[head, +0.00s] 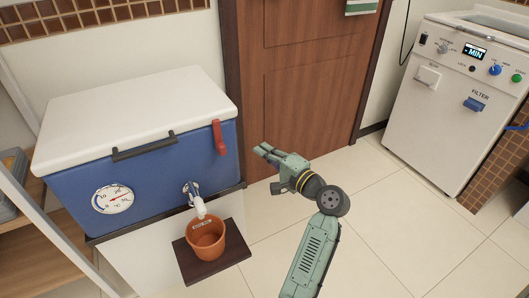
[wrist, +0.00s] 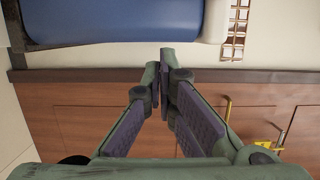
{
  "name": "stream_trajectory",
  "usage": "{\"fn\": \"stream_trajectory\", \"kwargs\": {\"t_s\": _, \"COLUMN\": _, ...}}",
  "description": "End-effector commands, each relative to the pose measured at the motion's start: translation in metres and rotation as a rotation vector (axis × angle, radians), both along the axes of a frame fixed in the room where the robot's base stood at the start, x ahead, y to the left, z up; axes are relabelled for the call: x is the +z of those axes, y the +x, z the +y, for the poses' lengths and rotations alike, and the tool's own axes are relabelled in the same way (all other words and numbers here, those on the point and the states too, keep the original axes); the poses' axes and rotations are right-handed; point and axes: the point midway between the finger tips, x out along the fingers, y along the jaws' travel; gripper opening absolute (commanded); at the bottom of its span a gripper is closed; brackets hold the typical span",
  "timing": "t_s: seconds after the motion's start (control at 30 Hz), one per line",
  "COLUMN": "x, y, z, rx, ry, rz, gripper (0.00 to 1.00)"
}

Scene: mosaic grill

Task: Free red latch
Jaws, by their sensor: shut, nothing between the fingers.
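The red latch (head: 219,137) hangs at the front right of the blue cooler (head: 165,160), reaching from the edge of its white lid (head: 130,100) down over the blue side. The lid looks closed. My gripper (head: 262,150) is in front of the brown door, to the right of the latch and apart from it, with its fingers pointing left. In the wrist view my gripper (wrist: 158,62) is shut and empty. The blue cooler body (wrist: 110,20) shows at the top of that view. The latch cannot be made out there.
A dial gauge (head: 112,199) and a tap (head: 194,195) are on the cooler's front. A terracotta pot (head: 206,239) stands below the tap on a dark board (head: 184,262). A white filter machine (head: 450,110) stands at right. The tiled floor between is clear.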

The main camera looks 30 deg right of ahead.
Motion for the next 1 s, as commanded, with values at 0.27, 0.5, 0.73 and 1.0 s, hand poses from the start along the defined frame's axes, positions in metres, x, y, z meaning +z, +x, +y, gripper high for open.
{"fn": "stream_trajectory", "kwargs": {"t_s": 0.27, "x": 0.002, "y": 0.059, "z": 0.018, "rx": 0.004, "ry": 0.0, "rz": 0.0, "gripper": 0.0}}
{"fn": "stream_trajectory", "kwargs": {"t_s": 0.5, "x": 0.001, "y": 0.056, "z": 0.05, "rx": 0.002, "ry": -0.001, "rz": 0.001, "gripper": 0.0}}
{"fn": "stream_trajectory", "kwargs": {"t_s": 0.73, "x": 0.0, "y": 0.055, "z": 0.057, "rx": 0.0, "ry": -0.001, "rz": 0.0, "gripper": 0.0}}
{"fn": "stream_trajectory", "kwargs": {"t_s": 1.0, "x": 0.0, "y": 0.055, "z": 0.057, "rx": 0.0, "ry": 0.0, "rz": 0.0, "gripper": 0.0}}
